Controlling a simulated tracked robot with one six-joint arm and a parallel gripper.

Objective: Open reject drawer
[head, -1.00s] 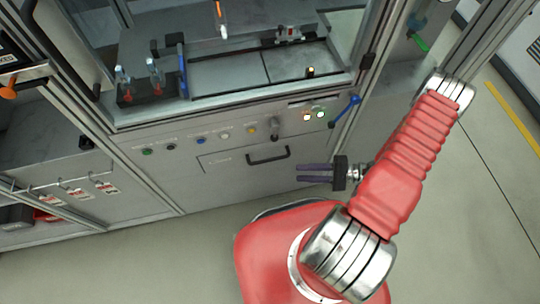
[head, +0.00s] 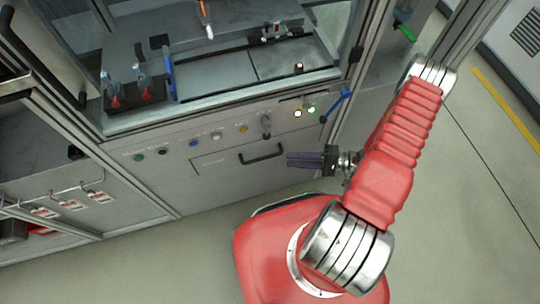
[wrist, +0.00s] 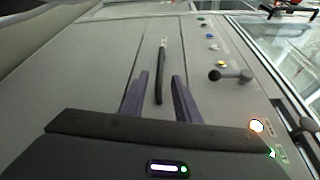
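The reject drawer (head: 215,171) is a flat grey panel in the cabinet front and looks closed. Its black bar handle (head: 262,154) is at the panel's upper right. My gripper (head: 288,160), with two purple fingers, is just right of the handle in the head view and points left. In the wrist view the fingers are spread and empty, and the handle (wrist: 162,72) appears between and ahead of them. I cannot tell whether the fingertips overlap the handle in depth; no contact shows.
Above the drawer are a row of coloured buttons (head: 192,143), a dark knob (wrist: 231,74) and lit white and green lamps (head: 311,109). A blue lever (head: 337,104) sticks out at the cabinet's right corner. Tagged hooks (head: 70,203) are at left.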

